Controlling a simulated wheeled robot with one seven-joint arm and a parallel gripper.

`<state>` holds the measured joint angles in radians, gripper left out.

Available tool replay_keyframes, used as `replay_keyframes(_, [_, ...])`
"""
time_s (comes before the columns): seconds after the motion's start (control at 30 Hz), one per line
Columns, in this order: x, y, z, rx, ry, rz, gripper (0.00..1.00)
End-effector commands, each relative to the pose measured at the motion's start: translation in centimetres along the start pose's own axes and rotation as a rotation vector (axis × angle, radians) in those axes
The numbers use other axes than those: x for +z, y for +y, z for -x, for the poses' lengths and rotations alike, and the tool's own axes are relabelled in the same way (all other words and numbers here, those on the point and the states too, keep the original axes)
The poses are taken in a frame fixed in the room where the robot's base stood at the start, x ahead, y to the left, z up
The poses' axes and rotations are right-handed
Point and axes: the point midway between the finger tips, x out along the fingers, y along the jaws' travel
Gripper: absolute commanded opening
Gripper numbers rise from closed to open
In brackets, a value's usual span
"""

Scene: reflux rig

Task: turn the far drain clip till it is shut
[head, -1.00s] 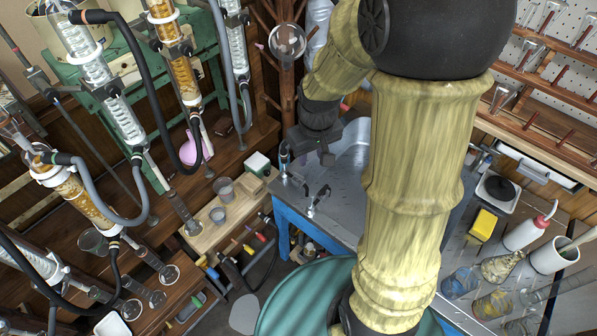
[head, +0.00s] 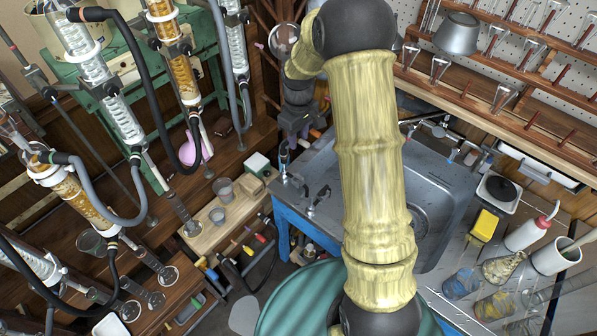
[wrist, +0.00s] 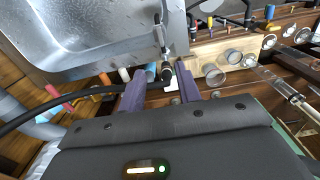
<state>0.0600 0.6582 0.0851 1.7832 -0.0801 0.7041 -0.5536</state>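Two small metal fittings with dark levers, apparently the drain clips, stand at the left edge of the sink top. The far clip (head: 284,158) is at the sink's far left corner, and the near clip (head: 317,198) is closer to my body. In the wrist view the near clip (wrist: 160,38) shows above the far clip's dark top (wrist: 166,72). My gripper (head: 304,136) is beside the far clip, just to its right. In the wrist view its two purple fingers (wrist: 161,82) are apart with the far clip beyond the gap. I cannot tell whether they touch it.
The steel sink (head: 432,180) lies right of the clips. A black hose (wrist: 60,105) runs across the wrist view towards the fingers. A wooden stand with beakers (head: 224,188) is left of the sink. Glass condensers (head: 95,75) fill the left side.

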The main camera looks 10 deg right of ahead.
Motion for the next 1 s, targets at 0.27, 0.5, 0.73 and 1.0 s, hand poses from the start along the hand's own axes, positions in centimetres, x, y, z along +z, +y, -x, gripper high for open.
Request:
replay_keyframes(0.27, [0.1,-0.1,-3.9,-0.002,-0.004,0.0,0.34])
replay_keyframes(0.5, [0.1,-0.1,-8.2,-0.002,-0.004,0.0,0.34])
replay_keyframes(0.73, [0.1,-0.1,-12.1,-0.001,-0.003,-0.001,0.34])
replay_keyframes(1.0, [0.0,0.0,-15.9,0.0,-0.001,-0.001,0.34])
